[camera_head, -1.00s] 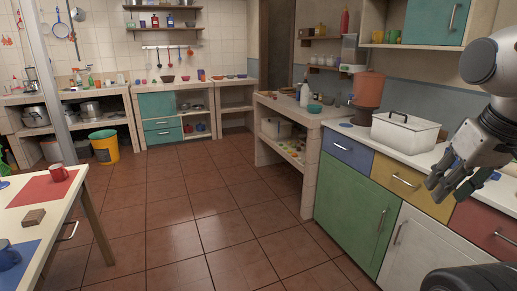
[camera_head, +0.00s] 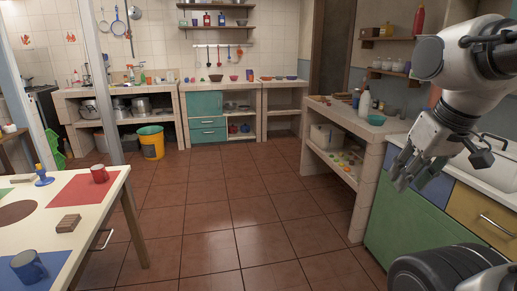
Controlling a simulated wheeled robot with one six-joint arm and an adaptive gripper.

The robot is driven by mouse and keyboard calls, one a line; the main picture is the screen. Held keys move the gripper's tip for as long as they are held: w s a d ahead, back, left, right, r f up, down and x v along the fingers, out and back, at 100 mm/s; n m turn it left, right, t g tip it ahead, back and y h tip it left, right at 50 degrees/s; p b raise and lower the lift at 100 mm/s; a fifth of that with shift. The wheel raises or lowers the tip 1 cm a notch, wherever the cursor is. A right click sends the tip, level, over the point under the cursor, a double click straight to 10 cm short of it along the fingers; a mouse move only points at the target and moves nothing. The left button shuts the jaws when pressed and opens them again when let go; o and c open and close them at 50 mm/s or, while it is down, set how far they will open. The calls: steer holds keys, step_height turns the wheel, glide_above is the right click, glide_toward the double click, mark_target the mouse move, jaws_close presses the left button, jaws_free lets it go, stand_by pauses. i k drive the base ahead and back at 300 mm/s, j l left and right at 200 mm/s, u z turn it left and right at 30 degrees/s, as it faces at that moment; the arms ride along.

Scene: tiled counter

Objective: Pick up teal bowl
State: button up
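A small teal bowl (camera_head: 376,119) sits upright on the tiled counter (camera_head: 340,116) at the right, near its front edge. A white bottle stands just behind it. My gripper (camera_head: 407,178) hangs in the air at the right of the picture, in front of the counter and nearer to me than the bowl. Its fingers point down and look spread, with nothing seen between them. The bowl appears up and left of the fingers, well apart from them.
A table (camera_head: 112,198) with mugs stands at the left. Bowls (camera_head: 291,78) line the far counter. The tiled floor (camera_head: 225,215) between is clear.

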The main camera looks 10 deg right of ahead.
mark_target(374, 120)
steer(key=i+z, duration=0.1)
steer(key=i, duration=1)
steer(key=i+z, duration=0.15)
steer(key=i, duration=0.95)
steer(key=i+z, duration=0.4)
steer(key=i+j+z, duration=0.1)
steer(key=i+z, duration=0.15)
steer(key=z, duration=0.15)
steer(key=i+l+z, duration=0.1)
steer(key=i+z, duration=0.5)
steer(key=k, duration=0.1)
